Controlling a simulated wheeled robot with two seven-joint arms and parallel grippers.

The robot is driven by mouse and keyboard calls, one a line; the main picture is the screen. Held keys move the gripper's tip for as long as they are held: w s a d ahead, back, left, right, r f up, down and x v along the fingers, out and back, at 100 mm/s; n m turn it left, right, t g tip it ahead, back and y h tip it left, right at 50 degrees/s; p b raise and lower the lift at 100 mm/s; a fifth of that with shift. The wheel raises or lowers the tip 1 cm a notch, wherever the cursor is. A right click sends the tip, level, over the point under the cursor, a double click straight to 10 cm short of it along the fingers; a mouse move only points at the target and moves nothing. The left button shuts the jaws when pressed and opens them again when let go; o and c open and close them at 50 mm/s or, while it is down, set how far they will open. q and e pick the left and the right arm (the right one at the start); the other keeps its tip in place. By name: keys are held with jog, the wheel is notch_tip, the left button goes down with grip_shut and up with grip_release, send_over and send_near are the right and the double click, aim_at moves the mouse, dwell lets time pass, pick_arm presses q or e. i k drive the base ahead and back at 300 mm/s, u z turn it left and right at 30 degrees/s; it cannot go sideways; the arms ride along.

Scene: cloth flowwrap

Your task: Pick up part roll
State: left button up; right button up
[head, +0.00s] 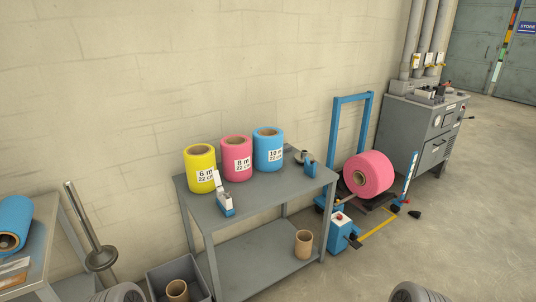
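Three upright rolls stand in a row on the grey metal table in the head view: a yellow roll (200,160) labelled 6 m, a pink roll (236,150) labelled 8 m and a blue roll (268,143) labelled 10 m. Each label also reads 22 cm. A larger pink roll (369,174) sits on its side in a blue-framed floor stand. Another blue roll (14,220) lies on the bench at the left edge. None is marked as the part roll. Only grey ribbed parts of my arms show at the bottom edge; neither gripper is visible.
The grey table (262,187) also holds a white-and-blue device (223,199) and a small dispenser (311,165). A cardboard core (303,244) stands on its lower shelf. A grey bin (163,275) holds another core. A metal rod with a round base (100,256) leans left. Floor at right is mostly clear.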

aim_at(267, 141)
jog(key=z, duration=0.9)
jog(key=i, duration=1.85)
jog(key=u, duration=0.6)
